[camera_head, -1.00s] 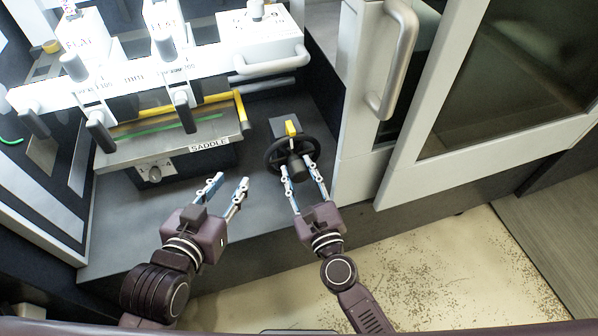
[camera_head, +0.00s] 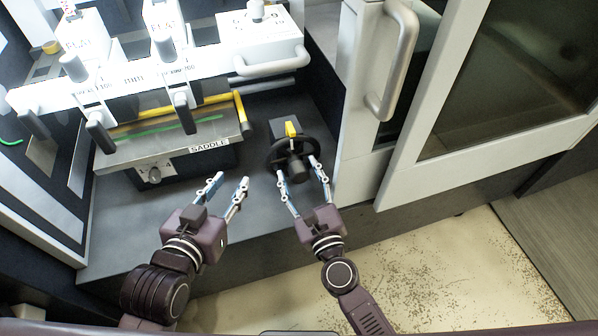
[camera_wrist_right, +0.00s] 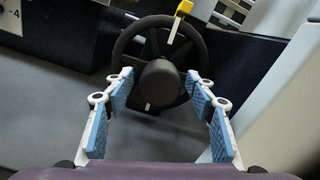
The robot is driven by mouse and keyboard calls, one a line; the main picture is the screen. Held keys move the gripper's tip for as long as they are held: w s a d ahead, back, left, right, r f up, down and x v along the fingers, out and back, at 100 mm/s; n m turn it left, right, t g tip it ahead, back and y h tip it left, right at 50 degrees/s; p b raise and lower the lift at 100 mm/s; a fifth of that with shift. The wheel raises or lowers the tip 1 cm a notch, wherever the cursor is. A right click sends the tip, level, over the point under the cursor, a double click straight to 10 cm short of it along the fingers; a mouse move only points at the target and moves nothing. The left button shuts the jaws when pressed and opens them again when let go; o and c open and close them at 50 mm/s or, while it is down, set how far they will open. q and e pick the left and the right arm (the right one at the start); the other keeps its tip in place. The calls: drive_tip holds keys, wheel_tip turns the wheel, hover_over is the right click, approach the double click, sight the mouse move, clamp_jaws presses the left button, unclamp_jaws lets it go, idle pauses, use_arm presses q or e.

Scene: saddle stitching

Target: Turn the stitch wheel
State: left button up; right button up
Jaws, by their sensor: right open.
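The stitch wheel (camera_head: 279,150) is a black handwheel with a thick hub and a yellow part (camera_head: 291,129) at its top. In the right wrist view the wheel (camera_wrist_right: 122,40) stands straight ahead, with its hub (camera_wrist_right: 158,84) between the fingers. My right gripper (camera_head: 297,168) is open, with its fingertips at the lower part of the wheel, one on each side of the hub. It holds nothing; whether the fingers touch the rim I cannot tell. My left gripper (camera_head: 231,180) is open and empty over the dark surface, left of the wheel.
The stitching machine with the SADDLE label (camera_head: 209,146) stands to the left of the wheel. A pale cabinet panel (camera_head: 362,150) with a grey handle (camera_head: 399,60) rises close on the right. The dark surface (camera_head: 130,215) at the front left is clear.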

drive_tip(key=v, duration=1.1)
drive_tip(key=shift+s, duration=0.3)
drive_tip(key=shift+d, duration=0.1)
